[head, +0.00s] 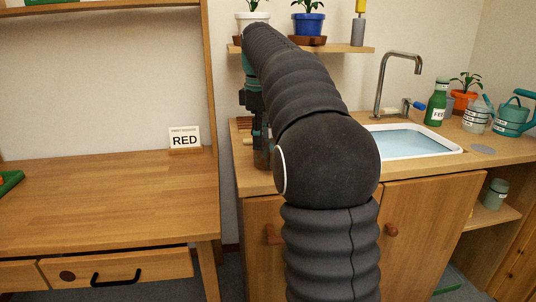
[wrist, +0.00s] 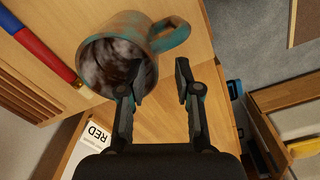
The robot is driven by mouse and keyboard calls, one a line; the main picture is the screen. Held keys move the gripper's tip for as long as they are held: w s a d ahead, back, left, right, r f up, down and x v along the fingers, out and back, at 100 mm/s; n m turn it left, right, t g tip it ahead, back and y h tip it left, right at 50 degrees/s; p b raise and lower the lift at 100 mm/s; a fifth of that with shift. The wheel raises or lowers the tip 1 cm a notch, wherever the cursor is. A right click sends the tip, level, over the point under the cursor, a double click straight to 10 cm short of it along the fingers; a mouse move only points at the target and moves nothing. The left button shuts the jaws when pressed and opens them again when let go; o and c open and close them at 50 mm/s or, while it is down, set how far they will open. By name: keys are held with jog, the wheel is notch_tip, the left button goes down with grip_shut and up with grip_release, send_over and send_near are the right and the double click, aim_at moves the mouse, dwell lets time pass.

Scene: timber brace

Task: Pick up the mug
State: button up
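The mug (wrist: 148,73) is weathered brown and teal. In the wrist view it lies at the top centre, its dark mouth towards the camera and its handle at upper right. My gripper (wrist: 160,78) is open. Its left fingertip overlaps the mouth near the right rim, and its right fingertip is outside, below the handle. Part of the mug's wall shows between the fingers; I cannot tell whether they touch it. In the head view my arm hides most of this area; a brown patch, apparently the mug (head: 262,155), shows at the counter's left end below my gripper (head: 256,128).
A red and blue rod (wrist: 42,42) lies left of the mug, near wooden slats (wrist: 30,90). A RED card (head: 185,137) stands on the left desk (head: 110,195). Right of my arm are a sink (head: 415,141), a green bottle (head: 437,103) and a teal watering can (head: 512,118). A shelf (head: 345,48) holds potted plants.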

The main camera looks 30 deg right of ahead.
aim_at(264, 168)
jog(key=shift+w+d+f+b, duration=0.1)
jog(key=shift+f+b, duration=0.1)
jog(key=shift+f, duration=0.8)
jog(key=shift+s+d+f+b, duration=0.1)
jog(key=shift+d+f+b, duration=0.05)
jog(key=shift+f, duration=0.9)
jog(key=shift+w+d+f+b, duration=0.1)
jog(key=shift+f+b, duration=0.1)
jog(key=shift+f, duration=0.8)
grip_shut()
